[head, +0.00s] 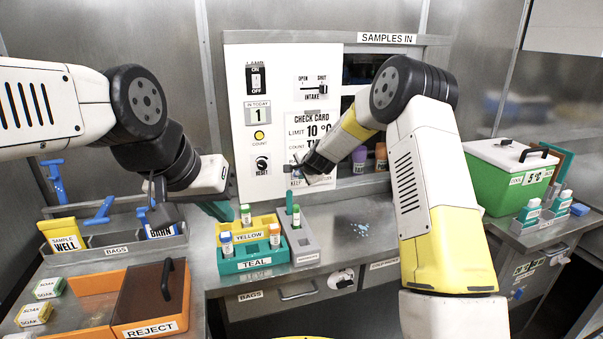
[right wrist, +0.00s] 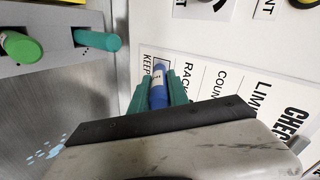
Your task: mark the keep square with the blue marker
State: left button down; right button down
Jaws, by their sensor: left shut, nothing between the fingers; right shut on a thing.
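The check card (head: 312,135) is on the white wall panel. Its lower rows, including the KEEP row (right wrist: 147,64), show in the right wrist view. My right gripper (right wrist: 158,92) is shut on the blue marker (right wrist: 158,86), held between its teal fingers. The marker points at the card beside the word KEEP. I cannot tell whether its tip touches the card, and the square itself is mostly hidden. In the head view my right gripper (head: 318,165) is in front of the card's lower part. My left gripper (head: 220,211) is shut and empty, left of the tube racks.
A grey holder (head: 303,252) with green pens or tubes stands beside the teal rack (head: 255,262) and yellow rack. Purple- and orange-capped bottles (head: 359,158) stand in the intake opening. The counter right of the holder is clear except for blue specks (head: 352,229).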

jog(key=shift+s+a, duration=0.2)
jog(key=shift+a, duration=0.1)
jog(key=shift+w+a+r, duration=0.1)
jog(key=shift+w, duration=0.05)
jog(key=shift+w+d, duration=0.15)
jog(key=shift+d, duration=0.45)
jog(key=shift+w+d, duration=0.15)
jog(key=shift+d, duration=0.45)
dwell(0.5)
jog(key=s+d, duration=0.2)
jog(key=s, duration=0.3)
jog(key=shift+s, duration=0.4)
